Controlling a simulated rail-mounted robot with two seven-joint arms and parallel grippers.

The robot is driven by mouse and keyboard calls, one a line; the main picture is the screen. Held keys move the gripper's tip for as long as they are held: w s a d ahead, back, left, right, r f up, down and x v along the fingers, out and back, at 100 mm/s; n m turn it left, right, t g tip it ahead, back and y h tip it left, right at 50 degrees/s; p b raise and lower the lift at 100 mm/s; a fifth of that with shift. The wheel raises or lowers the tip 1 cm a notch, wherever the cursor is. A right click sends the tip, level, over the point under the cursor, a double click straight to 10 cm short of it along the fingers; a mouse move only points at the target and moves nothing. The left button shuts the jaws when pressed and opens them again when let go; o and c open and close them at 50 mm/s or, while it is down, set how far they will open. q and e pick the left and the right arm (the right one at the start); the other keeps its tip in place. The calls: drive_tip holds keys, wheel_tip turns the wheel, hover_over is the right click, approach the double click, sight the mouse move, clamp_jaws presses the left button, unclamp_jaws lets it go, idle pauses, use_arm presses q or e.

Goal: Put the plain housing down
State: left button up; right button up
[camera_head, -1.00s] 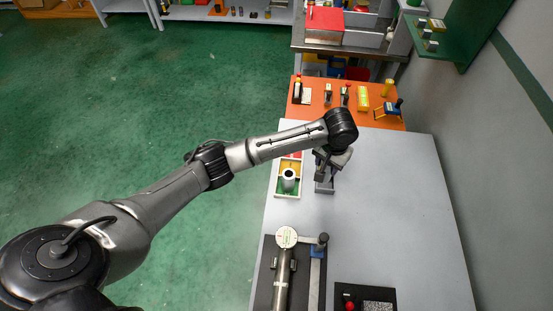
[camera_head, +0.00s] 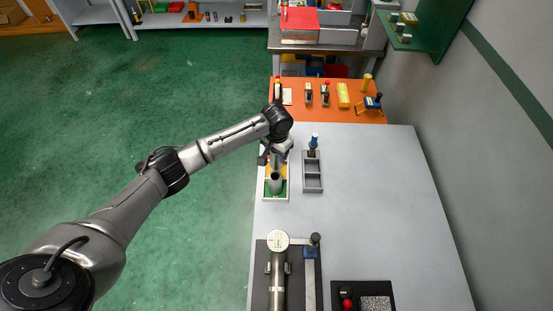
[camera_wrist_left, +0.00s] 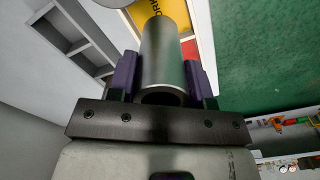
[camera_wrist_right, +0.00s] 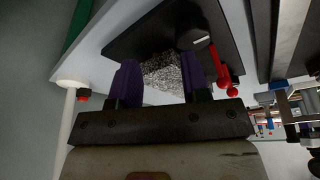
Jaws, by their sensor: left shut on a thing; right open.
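The plain housing, a grey open-ended tube (camera_head: 277,184), is at the coloured tray (camera_head: 265,188) near the table's left edge. My left gripper (camera_head: 272,160) is at the housing's far side. In the left wrist view the housing (camera_wrist_left: 165,55) lies between the purple fingers, and the left gripper (camera_wrist_left: 160,75) is shut on it. Its open end faces the camera; I cannot tell whether its lower end touches the tray. My right gripper (camera_wrist_right: 160,82) is open and empty above a black board (camera_wrist_right: 150,30); it is outside the head view.
A grey compartment rack (camera_head: 313,178) stands right of the tray, with a blue-topped item (camera_head: 314,142) at its far end. A vise with a pipe (camera_head: 278,270) and a black board with a red knob (camera_head: 347,304) are nearer. The table's right side (camera_head: 390,200) is clear.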

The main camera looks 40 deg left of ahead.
sight(277, 159)
use_arm(q)
drive_tip(key=shift+f, duration=1.95)
use_arm(e)
drive_tip(key=shift+f, duration=0.2)
use_arm(q)
drive_tip(key=shift+f, duration=0.15)
use_arm(e)
drive_tip(key=shift+w, duration=0.1)
use_arm(q)
drive_tip(key=o, duration=1.1)
use_arm(e)
drive_tip(key=shift+r+p, duration=0.45)
drive_tip(key=shift+r, duration=0.2)
use_arm(q)
wheel_tip(277, 159, up, 12)
